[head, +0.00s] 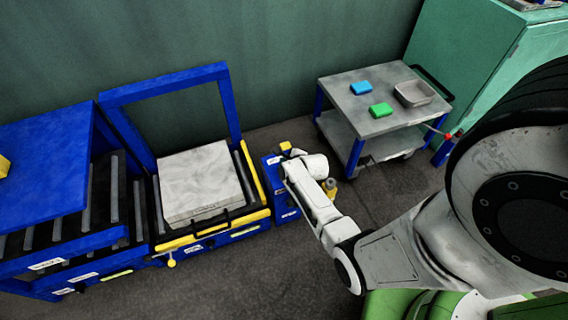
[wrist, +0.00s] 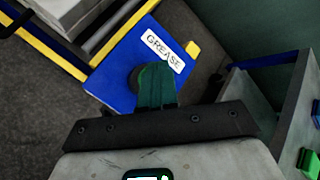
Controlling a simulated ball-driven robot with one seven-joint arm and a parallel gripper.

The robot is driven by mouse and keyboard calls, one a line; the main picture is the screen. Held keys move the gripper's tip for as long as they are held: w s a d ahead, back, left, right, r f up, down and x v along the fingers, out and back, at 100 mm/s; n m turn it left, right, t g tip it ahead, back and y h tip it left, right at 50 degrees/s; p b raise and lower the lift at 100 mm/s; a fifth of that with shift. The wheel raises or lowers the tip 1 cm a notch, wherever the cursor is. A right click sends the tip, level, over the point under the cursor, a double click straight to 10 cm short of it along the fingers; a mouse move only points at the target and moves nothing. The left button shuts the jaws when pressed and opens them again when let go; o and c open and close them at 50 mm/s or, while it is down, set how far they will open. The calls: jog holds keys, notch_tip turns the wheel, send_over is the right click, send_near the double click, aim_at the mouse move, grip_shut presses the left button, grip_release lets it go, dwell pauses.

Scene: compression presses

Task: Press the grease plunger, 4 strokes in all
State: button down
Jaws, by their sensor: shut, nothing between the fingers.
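The blue grease box (head: 290,210) stands on the floor just right of the press. In the wrist view its blue top (wrist: 120,88) carries a white GREASE label (wrist: 163,50). A dark round knob, seemingly the plunger (wrist: 136,80), shows on that top, partly hidden behind my fingers. My gripper (wrist: 156,72) is shut and empty, its green fingers together over the knob. I cannot tell whether they touch it or how far the plunger is down. In the head view my arm's end covers much of the box top.
A press with a pale block (head: 200,180) and yellow edges stands left of the box. A yellow piece (head: 286,147) sits at the box's back. A grey cart (head: 375,115) with blue and green blocks and a tray stands at the right. Bare floor lies in front.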

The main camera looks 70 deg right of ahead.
jog(key=shift+f, duration=0.35)
dwell(0.3)
jog(key=shift+r, duration=0.15)
jog(key=shift+r+p, duration=1.2)
jog(key=shift+p, duration=0.05)
jog(key=shift+r, duration=0.15)
notch_tip(320, 180, up, 5)
jog(key=p, duration=0.5)
dwell(0.4)
